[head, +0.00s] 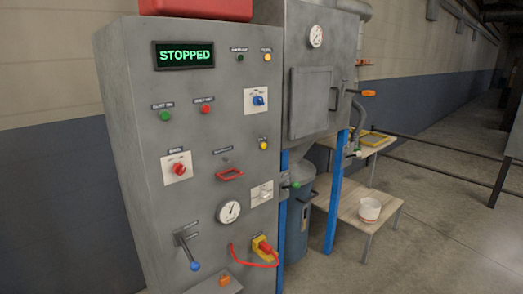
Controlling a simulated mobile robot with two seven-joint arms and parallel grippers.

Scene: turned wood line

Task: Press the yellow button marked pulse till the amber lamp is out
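Neither of my grippers is in view, and nothing touches the button.
The grey cabinet (130,120) also bears a display (183,54) reading STOPPED, a green button (165,115), a red button (206,109), a blue-knobbed lever (195,265) and a red-yellow switch (263,246). Open floor (440,240) lies at right.

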